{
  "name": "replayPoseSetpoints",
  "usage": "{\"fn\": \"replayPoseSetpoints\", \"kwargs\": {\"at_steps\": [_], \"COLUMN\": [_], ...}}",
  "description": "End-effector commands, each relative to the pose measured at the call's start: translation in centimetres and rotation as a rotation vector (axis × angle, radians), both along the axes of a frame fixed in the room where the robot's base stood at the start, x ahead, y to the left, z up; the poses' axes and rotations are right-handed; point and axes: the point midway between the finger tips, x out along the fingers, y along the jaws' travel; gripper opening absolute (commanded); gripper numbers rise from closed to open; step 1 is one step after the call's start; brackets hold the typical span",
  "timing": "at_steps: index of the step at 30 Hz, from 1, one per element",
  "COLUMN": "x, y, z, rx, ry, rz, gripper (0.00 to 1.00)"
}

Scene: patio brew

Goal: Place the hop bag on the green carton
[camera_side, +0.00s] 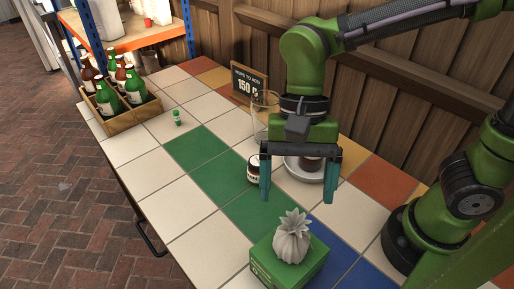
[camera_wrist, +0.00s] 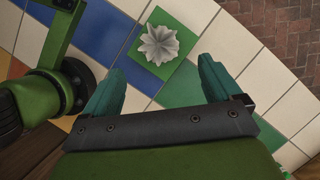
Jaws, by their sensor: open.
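The hop bag (camera_side: 292,243) is a pale grey cloth bag with a gathered, tufted top. It sits upright on top of the green carton (camera_side: 264,264) at the front of the tiled table. In the wrist view the bag (camera_wrist: 158,45) lies within the outline of the carton's green top (camera_wrist: 181,18). My gripper (camera_side: 300,196) is open and empty, with its two teal fingers apart, above and behind the bag. In the wrist view the gripper (camera_wrist: 158,85) shows nothing between its fingers, and the bag is clear of them.
A dark jar with a pale label (camera_side: 253,170) and a round metal dish (camera_side: 298,171) stand behind my gripper. A wooden crate (camera_side: 128,122) of bottles, a small green-and-white item (camera_side: 178,117) and a sign (camera_side: 249,84) are farther back. The left tiles are mostly clear.

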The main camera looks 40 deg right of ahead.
Motion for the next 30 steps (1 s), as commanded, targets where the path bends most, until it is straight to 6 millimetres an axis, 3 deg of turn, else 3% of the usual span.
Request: {"fn": "replayPoseSetpoints", "kwargs": {"at_steps": [5, 8, 14, 18, 21, 25, 30], "x": [0.6, 1.3, 3.6, 4.0, 3.9, 3.9, 3.8], "y": [-0.6, -2.3, -9.9, -14.9, -17.4, -18.9, -19.1], "z": [1.6, 2.2, 3.6, 4.2, 4.5, 4.7, 4.6], "rx": [0.004, 0.033, 0.064, -0.023, -0.101, -0.164, -0.173], "ry": [-0.011, -0.088, -0.494, -0.769, -0.896, -0.973, -0.984], "rz": [0.001, 0.015, 0.116, 0.21, 0.267, 0.311, 0.321], "gripper": [0.91, 0.91, 0.91, 0.91, 0.91, 0.91, 0.91]}}
